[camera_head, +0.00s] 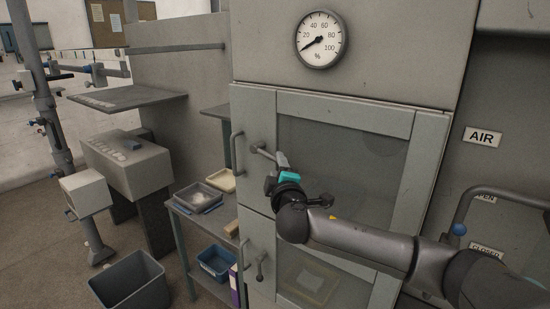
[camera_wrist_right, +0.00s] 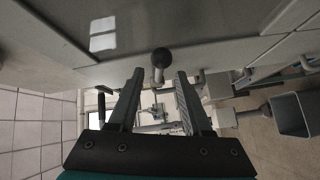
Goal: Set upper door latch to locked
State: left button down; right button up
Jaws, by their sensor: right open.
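The upper door (camera_head: 345,150) is a grey-framed glass door on the cabinet, and it looks closed. Its upper door latch (camera_head: 262,153) is a short grey lever near the door's left edge, pointing right and slightly down in the head view. My right gripper (camera_head: 277,165) is at the lever's free end. In the right wrist view, my right gripper (camera_wrist_right: 160,74) is open, and the latch's dark round knob (camera_wrist_right: 161,57) shows in the gap at the fingertips, with no clear contact. The gripper partly hides the lever end in the head view. My left gripper is out of view.
A vertical door handle (camera_head: 234,153) stands just left of the latch. A lower door has its own lever (camera_head: 260,268). A dial gauge (camera_head: 321,39) sits above. A side table with trays (camera_head: 198,197) and a grey bin (camera_head: 131,281) stand left. A pipe rail (camera_head: 466,205) is at right.

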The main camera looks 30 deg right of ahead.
aim_at(276, 161)
jog(key=shift+x, duration=2.55)
jog(key=shift+c, duration=0.3)
grip_shut()
jog(key=shift+d, duration=0.15)
